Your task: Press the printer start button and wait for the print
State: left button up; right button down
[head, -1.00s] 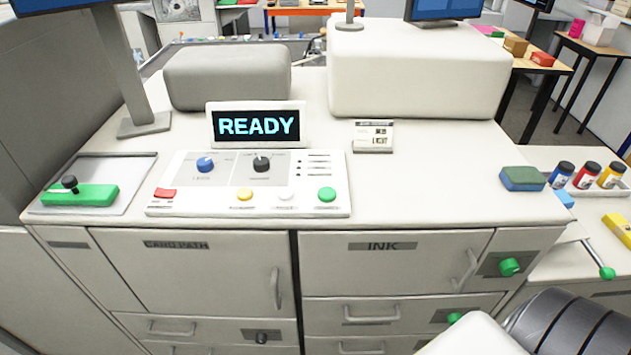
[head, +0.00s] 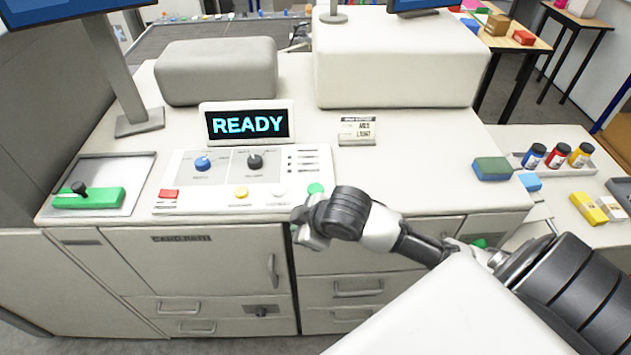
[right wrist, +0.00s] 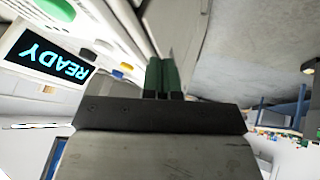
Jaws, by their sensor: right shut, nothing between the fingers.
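The printer control panel (head: 215,208) lies on the machine top with a row of red, yellow, white and green buttons. The green button (head: 316,188) is at its right end, just beyond my right gripper (head: 303,222). It also shows at the upper left in the right wrist view (right wrist: 60,8). The display (head: 247,124) reads READY. My right gripper's fingers (right wrist: 163,75) are shut and empty, near the panel's front right corner and apart from the green button. Its tips are hard to make out in the head view. My left gripper is out of view.
A green-handled tool (head: 90,199) lies on a tray (head: 128,168) at the left. A small card sign (head: 357,130) stands right of the display. A sponge-like block (head: 491,169) and ink jars (head: 557,155) are at the right. The top behind the gripper is clear.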

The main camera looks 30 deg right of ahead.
jog(key=w+d+r+n+t, duration=0.1)
jog(key=w+d+r, duration=0.4)
jog(key=w, duration=0.1)
notch_tip(320, 180, up, 5)
send_over(315, 190)
jog(key=shift+w+f+n+t+h, duration=0.1)
jog(key=shift+f+n+t+h, duration=0.05)
jog(key=shift+n+t+h, duration=0.2)
jog(key=shift+f, duration=0.15)
notch_tip(315, 190, down, 6)
jog(key=b, duration=0.6)
jog(key=shift+f+b, duration=0.2)
jog(key=shift+b, duration=0.15)
jog(key=shift+f+b, duration=0.3)
jog(key=shift+f, duration=0.75)
